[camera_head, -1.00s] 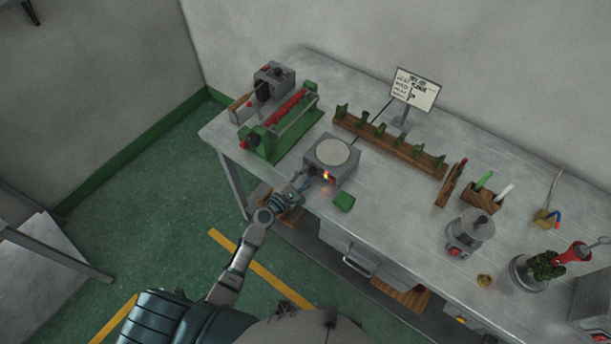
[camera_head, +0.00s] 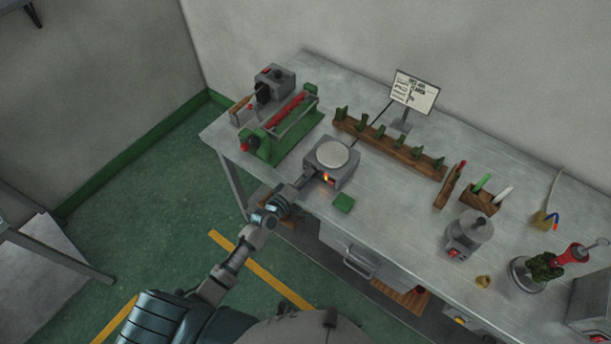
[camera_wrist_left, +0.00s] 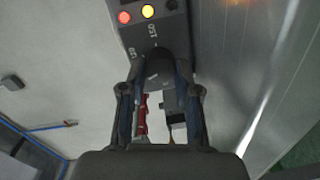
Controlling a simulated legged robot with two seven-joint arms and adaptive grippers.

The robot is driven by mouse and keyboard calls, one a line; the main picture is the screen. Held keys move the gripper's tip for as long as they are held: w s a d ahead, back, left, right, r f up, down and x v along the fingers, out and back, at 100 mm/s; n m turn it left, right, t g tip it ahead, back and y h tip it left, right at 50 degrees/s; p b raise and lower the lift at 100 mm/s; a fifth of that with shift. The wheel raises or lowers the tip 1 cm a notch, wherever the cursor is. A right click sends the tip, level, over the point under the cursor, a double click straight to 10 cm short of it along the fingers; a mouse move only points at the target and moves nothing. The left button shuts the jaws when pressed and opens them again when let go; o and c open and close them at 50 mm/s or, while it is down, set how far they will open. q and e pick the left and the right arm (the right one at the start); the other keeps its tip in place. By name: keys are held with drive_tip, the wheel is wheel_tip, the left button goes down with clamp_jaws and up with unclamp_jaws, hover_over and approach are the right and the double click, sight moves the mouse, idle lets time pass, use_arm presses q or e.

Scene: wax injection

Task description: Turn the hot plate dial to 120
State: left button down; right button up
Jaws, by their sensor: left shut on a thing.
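The hot plate (camera_head: 344,179) is a grey box with a pale round top, near the table's front edge in the head view. A small orange glow shows on its front. In the left wrist view its grey face (camera_wrist_left: 144,29) carries a lit red lamp, a lit yellow lamp and printed numbers; "150" is readable, another is unclear. My left gripper (camera_head: 303,182) reaches the plate's front from the left. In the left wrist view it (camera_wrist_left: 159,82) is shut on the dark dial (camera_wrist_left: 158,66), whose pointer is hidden. My right gripper is not in view.
A green machine with a red roller (camera_head: 283,128) stands at left. A wooden rack (camera_head: 385,143) is behind the plate. A grey pot (camera_head: 469,234) stands at right.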

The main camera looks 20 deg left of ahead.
use_arm(q)
drive_tip(key=m+p, duration=0.1)
drive_tip(key=m, duration=0.1)
drive_tip(key=m+p, duration=0.1)
drive_tip(key=m, duration=0.2)
drive_tip(key=shift+s+d+f, duration=0.15)
drive_tip(key=shift+d, duration=0.05)
drive_tip(key=shift+s+f+m+y+p, duration=0.15)
drive_tip(key=shift+m+p, duration=0.3)
drive_tip(key=shift+m, duration=0.6)
drive_tip(key=shift+w+f+m+y+p, duration=0.15)
drive_tip(key=shift+m+p, duration=0.25)
drive_tip(key=shift+m, duration=0.65)
drive_tip(key=shift+s, duration=0.1)
drive_tip(key=c, duration=1)
unclamp_jaws()
drive_tip(key=shift+o, duration=0.9)
drive_tip(key=shift+w+r, duration=0.2)
drive_tip(key=shift+s, duration=0.25)
drive_tip(key=f+v, duration=0.1)
drive_tip(key=v, duration=1)
drive_tip(key=shift+s+r, duration=0.25)
drive_tip(key=shift+r, duration=0.1)
